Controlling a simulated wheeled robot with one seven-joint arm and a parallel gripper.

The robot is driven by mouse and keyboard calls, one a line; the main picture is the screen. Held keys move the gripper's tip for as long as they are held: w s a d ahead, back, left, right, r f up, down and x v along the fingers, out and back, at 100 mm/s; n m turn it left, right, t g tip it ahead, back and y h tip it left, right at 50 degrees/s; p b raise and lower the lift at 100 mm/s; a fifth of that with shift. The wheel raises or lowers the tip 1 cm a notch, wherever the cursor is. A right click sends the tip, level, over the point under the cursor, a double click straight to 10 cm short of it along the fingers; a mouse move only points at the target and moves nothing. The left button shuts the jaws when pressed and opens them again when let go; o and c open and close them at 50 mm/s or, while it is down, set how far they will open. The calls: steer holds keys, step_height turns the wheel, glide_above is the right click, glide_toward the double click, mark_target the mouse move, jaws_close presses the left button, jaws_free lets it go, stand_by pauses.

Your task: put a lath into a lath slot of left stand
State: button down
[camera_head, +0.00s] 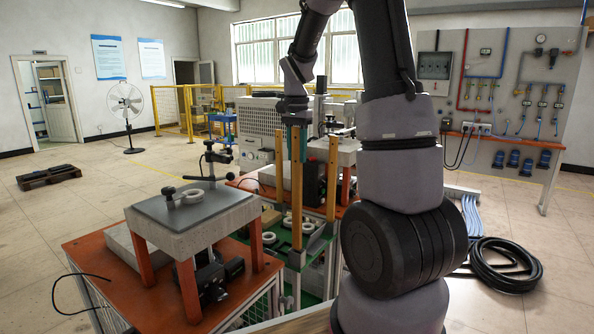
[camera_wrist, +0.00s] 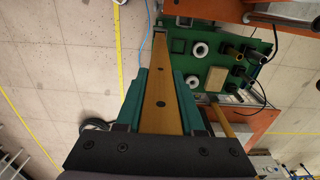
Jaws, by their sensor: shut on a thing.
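My gripper (camera_head: 298,143) is shut on a long yellow wooden lath, with its teal fingers on either side near the lath's upper end. The held lath (camera_head: 297,195) hangs upright above the green work area in the head view. In the wrist view it runs away between the fingers of my gripper (camera_wrist: 160,95), and its face with dark holes (camera_wrist: 160,75) shows. Another lath (camera_head: 332,178) stands upright to the right, and a lath (camera_wrist: 221,120) shows in the wrist view.
The green board (camera_wrist: 205,65) carries white rings (camera_wrist: 200,49), a tan block (camera_wrist: 216,78) and several dark cylinders. An orange table (camera_head: 85,250) with a grey-topped raised plate (camera_head: 190,205) stands at the front left. A coiled black hose (camera_head: 505,265) lies on the floor at right.

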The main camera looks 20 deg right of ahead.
mark_target(297, 127)
steer(key=shift+r, duration=5.55)
